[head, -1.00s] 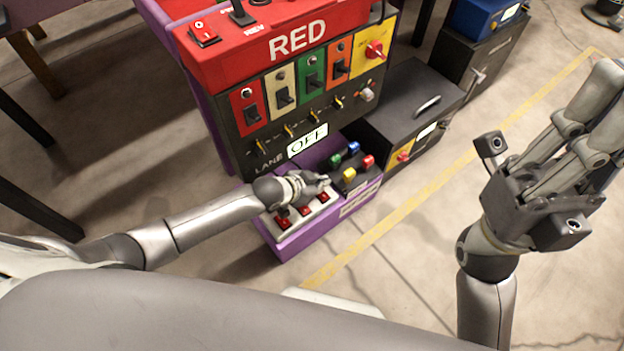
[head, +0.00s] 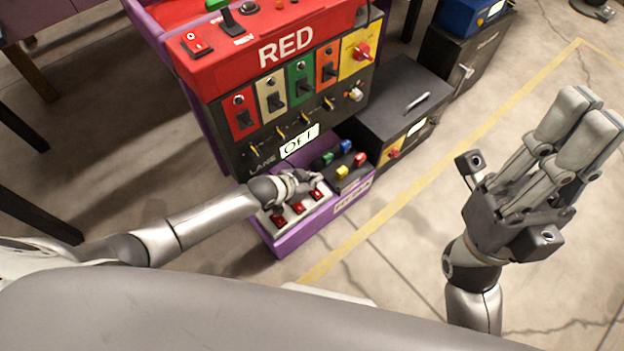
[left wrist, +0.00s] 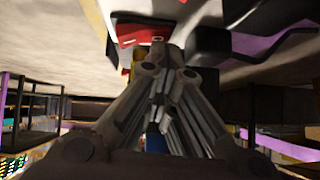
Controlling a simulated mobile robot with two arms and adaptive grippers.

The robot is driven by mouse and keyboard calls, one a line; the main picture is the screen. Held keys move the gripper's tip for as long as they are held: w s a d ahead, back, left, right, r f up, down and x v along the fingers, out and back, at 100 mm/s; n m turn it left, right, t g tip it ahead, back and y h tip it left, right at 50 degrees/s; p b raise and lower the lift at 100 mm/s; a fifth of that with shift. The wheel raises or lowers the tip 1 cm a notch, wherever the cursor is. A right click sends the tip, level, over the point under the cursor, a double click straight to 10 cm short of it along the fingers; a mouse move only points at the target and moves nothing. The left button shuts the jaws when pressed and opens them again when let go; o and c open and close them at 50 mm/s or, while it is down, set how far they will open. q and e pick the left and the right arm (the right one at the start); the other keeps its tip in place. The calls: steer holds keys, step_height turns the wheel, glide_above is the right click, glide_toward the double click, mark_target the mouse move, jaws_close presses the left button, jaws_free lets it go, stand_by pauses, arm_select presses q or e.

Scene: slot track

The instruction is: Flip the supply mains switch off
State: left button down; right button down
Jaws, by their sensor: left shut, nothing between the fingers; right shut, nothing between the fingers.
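A purple low box (head: 289,240) carries a white plate (head: 290,224) with a row of red rocker switches (head: 298,208). I cannot read which switch is labelled supply mains. My left gripper (head: 314,181) is shut and empty, low over the far end of this row. In the left wrist view its closed fingers (left wrist: 165,60) reach up to a red rocker (left wrist: 143,33), close to or touching it; I cannot tell which. My right gripper (head: 556,165) is shut and empty, raised over bare floor at the right, away from the switches.
Behind the box stands the red control console (head: 265,42) with coloured switch panels and an OFF display (head: 299,142). Coloured buttons (head: 343,171) sit right beside my left gripper. A dark cabinet (head: 400,92) with a red rotary knob (head: 393,153) stands to the right.

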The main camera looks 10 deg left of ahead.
arm_select(q)
steer(key=shift+s+d+f+p, duration=0.15)
steer(key=shift+s+f+p, duration=0.15)
steer(key=shift+s+f, duration=0.4)
steer(key=shift+s+d+r, duration=0.15)
steer(key=shift+s, duration=0.05)
steer(key=shift+s+r, duration=0.1)
steer(key=w+r+v, duration=0.1)
steer(key=v, duration=1)
steer(key=shift+a+r, duration=0.3)
steer(key=shift+a, duration=0.1)
